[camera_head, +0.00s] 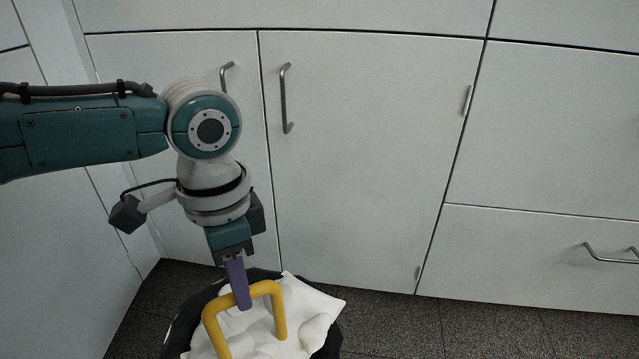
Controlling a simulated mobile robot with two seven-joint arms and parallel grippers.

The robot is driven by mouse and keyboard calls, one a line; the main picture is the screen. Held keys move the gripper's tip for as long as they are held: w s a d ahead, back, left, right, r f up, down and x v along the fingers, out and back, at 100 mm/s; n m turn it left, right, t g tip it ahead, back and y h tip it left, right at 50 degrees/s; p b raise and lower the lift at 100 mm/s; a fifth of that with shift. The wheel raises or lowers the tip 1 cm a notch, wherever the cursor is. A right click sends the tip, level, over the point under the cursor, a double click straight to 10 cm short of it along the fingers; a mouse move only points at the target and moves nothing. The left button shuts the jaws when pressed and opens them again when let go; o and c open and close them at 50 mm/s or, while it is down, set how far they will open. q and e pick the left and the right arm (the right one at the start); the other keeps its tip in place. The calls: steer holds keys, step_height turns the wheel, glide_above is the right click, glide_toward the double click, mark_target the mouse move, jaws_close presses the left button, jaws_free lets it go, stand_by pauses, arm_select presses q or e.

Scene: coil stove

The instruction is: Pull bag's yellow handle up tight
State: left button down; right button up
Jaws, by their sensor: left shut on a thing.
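A white bag (312,300) sits in a dark round bin (184,322) at the bottom of the view. Its yellow handle (278,318) stands up as an arch above the bag. My left gripper (241,298) points down with its purple finger at the top left of the arch and is shut on the handle. The finger hides a small part of the handle. The lower end of the bag and bin is cut off by the picture edge. My right gripper is not in view.
White cabinet doors (360,160) with metal handles (286,98) stand close behind the bin. A drawer with a handle (610,256) is at the right. Dark speckled floor (480,328) is clear to the right of the bin.

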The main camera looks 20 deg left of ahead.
arm_select(q)
steer(key=shift+w+r, duration=0.1)
steer(key=shift+w, duration=0.05)
steer(key=c, duration=0.8)
jaws_free()
steer(key=shift+o, duration=0.2)
step_height(320, 180, up, 10)
steer(key=p, duration=0.6)
steer(key=shift+a, duration=0.1)
